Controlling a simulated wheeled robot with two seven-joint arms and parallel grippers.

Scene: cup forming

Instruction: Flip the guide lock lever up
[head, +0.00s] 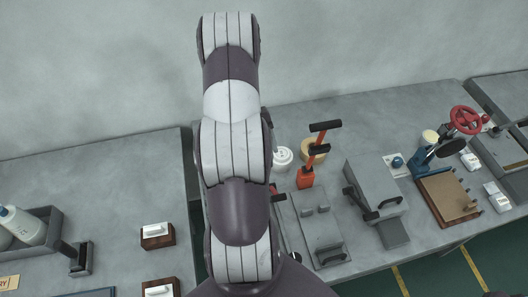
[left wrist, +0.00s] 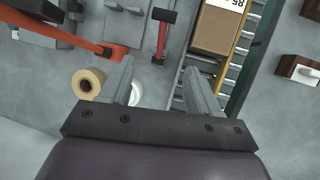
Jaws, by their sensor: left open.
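An orange lever (head: 306,178) with a black crossbar grip stands on the bench beside a grey machine plate (head: 313,222) in the head view. The orange lever (left wrist: 85,43) runs along the upper left of the left wrist view. A red lever (left wrist: 162,43) with a black grip shows near the top middle there. No label shows which is the guide lock lever. My left gripper (left wrist: 157,78) is open and empty, its fingertips apart from and below the red lever in the picture. My arm hides it in the head view. My right gripper is not in view.
A tan roll (left wrist: 88,82) and a white round item (left wrist: 135,94) lie near my left fingers. A cardboard box (left wrist: 215,25) sits on a roller track. A grey press (head: 375,188) stands right of the plate.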

